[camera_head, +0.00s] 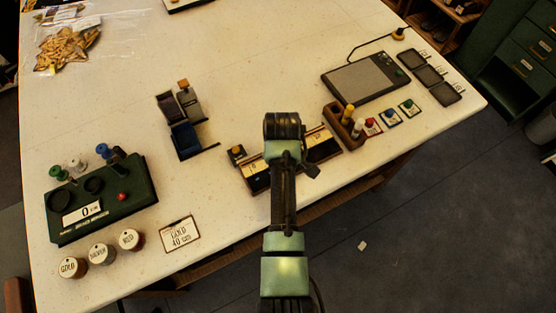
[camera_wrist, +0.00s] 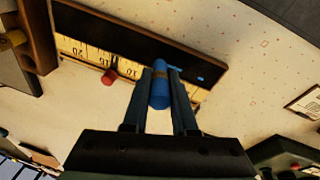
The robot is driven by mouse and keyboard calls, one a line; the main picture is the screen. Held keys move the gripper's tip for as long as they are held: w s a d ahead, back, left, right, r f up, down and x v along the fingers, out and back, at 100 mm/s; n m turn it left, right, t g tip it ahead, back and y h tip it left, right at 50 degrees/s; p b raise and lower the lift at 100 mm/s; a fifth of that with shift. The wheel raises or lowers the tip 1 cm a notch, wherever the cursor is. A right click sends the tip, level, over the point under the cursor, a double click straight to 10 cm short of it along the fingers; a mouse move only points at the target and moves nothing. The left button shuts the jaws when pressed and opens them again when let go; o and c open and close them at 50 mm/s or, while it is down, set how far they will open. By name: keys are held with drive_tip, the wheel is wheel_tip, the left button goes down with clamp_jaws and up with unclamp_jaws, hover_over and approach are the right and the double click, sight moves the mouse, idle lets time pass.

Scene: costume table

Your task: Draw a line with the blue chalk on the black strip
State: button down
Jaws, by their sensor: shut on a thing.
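My gripper (camera_wrist: 161,88) is shut on the blue chalk (camera_wrist: 159,92), which stands between the two fingers. The black strip (camera_wrist: 110,37) runs along a pale board with ruler marks in the wrist view. The chalk's far end is at the strip's near edge; I cannot tell whether it touches. Short blue marks (camera_wrist: 200,77) show on the strip just right of the chalk tip. In the head view my arm covers the middle of the ruler board (camera_head: 322,145) and hides the gripper and the chalk.
A wooden rack (camera_head: 333,126) with yellow and white pieces stands right of the board. A red piece (camera_wrist: 109,76) is by the ruler edge. A green box (camera_head: 100,200) and a dark device (camera_head: 184,138) stand further left.

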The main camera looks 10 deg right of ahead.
drive_tip(key=shift+w+d, duration=0.1)
drive_tip(key=shift+d, duration=0.2)
drive_tip(key=shift+w+d+b, duration=0.25)
drive_tip(key=shift+d+b, duration=0.05)
drive_tip(key=shift+d, duration=0.35)
drive_tip(key=shift+d+f, duration=0.1)
drive_tip(key=shift+d, duration=0.15)
drive_tip(key=shift+d, duration=0.1)
drive_tip(key=shift+w+d+b, duration=0.3)
drive_tip(key=shift+d, duration=0.6)
drive_tip(key=shift+w+d+b, duration=0.2)
drive_tip(key=shift+w+d, duration=0.05)
drive_tip(key=shift+d, duration=0.2)
drive_tip(key=shift+w+d+b, duration=0.2)
drive_tip(key=shift+d, duration=0.25)
